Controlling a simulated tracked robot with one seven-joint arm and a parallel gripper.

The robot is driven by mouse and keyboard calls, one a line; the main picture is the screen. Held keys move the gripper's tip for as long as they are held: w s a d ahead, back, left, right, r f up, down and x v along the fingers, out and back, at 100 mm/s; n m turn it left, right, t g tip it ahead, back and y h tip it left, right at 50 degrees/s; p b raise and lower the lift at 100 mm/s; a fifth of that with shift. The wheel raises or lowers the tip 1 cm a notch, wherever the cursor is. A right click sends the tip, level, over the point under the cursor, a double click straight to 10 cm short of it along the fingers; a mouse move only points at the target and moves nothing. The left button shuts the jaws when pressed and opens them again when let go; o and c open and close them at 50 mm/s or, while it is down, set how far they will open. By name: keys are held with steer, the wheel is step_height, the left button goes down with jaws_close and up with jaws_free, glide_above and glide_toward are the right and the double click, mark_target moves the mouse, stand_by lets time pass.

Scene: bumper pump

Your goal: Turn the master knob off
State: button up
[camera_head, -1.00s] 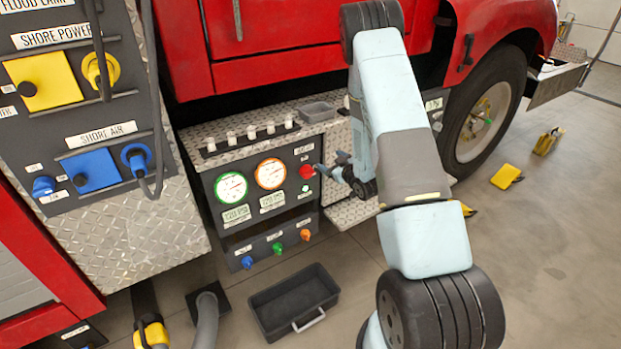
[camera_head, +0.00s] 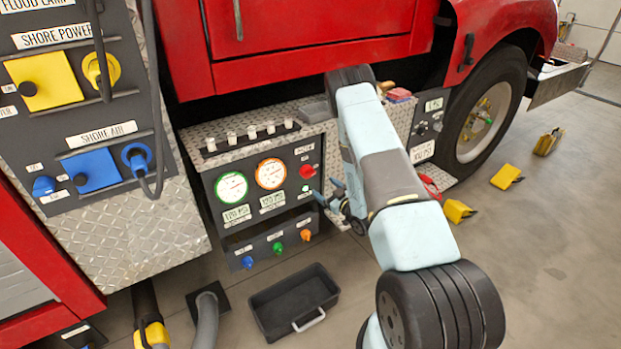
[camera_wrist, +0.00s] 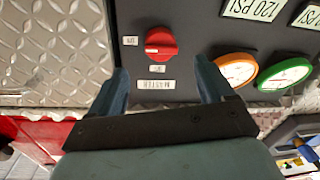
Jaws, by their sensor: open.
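The master knob (camera_head: 306,171) is a round red knob at the upper right of the dark pump panel (camera_head: 208,192). In the wrist view the red knob (camera_wrist: 160,43) shows whole, with a raised grip bar lying roughly across the picture. Small labels sit beside it, and a longer upside-down label lies between it and my wrist. My gripper (camera_head: 328,196) is just right of and below the knob in the head view. In the wrist view my gripper (camera_wrist: 160,68) is open and empty, its fingers spread either side of the knob's line, not touching it.
An orange gauge (camera_head: 270,174) and a green gauge (camera_head: 231,187) are left of the knob. Blue, green and orange knobs (camera_head: 278,248) line the lower panel. A black bin (camera_head: 293,302) stands on the floor.

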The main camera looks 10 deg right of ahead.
mark_target(311, 176)
steer(key=x, duration=0.9)
steer(key=shift+w, duration=0.15)
steer(key=shift+c, duration=0.2)
